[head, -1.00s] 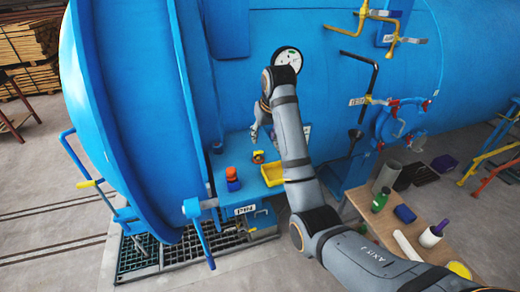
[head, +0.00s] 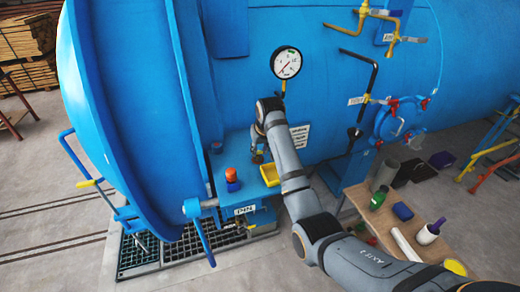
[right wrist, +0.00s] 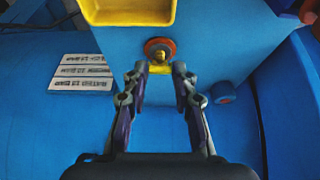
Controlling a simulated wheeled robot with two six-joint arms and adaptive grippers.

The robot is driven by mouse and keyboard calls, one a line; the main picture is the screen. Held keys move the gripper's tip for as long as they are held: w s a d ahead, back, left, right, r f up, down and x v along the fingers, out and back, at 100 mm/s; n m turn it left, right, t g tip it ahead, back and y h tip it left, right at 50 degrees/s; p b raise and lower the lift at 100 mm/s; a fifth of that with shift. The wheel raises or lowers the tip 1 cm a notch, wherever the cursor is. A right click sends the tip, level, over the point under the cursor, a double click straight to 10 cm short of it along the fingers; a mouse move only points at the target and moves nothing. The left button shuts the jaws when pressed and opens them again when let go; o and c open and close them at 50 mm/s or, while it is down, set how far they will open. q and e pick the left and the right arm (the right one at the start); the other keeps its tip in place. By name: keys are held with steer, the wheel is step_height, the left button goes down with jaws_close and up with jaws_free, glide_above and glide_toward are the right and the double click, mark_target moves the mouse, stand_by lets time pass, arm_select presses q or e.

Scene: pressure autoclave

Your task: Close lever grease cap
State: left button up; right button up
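The grease cap is most likely the small red-orange disc with a brass centre and a yellow piece below it (right wrist: 160,50), on the blue surface in the right wrist view. In the head view my right gripper and wrist cover that spot. My right gripper (right wrist: 159,70) is open and empty. Its two fingertips point at the fitting from just short of it, one on each side of its line. I cannot tell whether they touch it. In the head view the right gripper (head: 258,155) is over the blue ledge. My left gripper is not in view.
A yellow tray (head: 270,174) sits right beside my right gripper; it also shows in the right wrist view (right wrist: 128,12). A pressure gauge (head: 286,63) is above. A wooden bench (head: 385,228) with bottles stands at right.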

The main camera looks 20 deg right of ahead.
jaws_close()
steer(key=shift+s+f+t+b, duration=0.4)
steer(key=shift+f+t, duration=0.05)
steer(key=shift+t, duration=0.35)
steer(key=shift+s+f+t+b, duration=0.35)
steer(key=shift+f+t+b, duration=0.35)
steer(key=shift+t, duration=0.4)
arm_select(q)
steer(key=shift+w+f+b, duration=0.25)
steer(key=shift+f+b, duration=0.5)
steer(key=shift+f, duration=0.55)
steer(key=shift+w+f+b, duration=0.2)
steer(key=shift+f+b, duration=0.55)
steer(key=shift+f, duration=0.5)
arm_select(e)
steer(key=shift+s+f+t, duration=0.15)
steer(key=shift+f+t, duration=0.05)
steer(key=shift+t, duration=0.5)
steer(key=shift+s+f+t, duration=0.15)
steer(key=shift+f+t, duration=0.05)
steer(key=shift+t, duration=0.5)
steer(key=o, duration=0.6)
jaws_free()
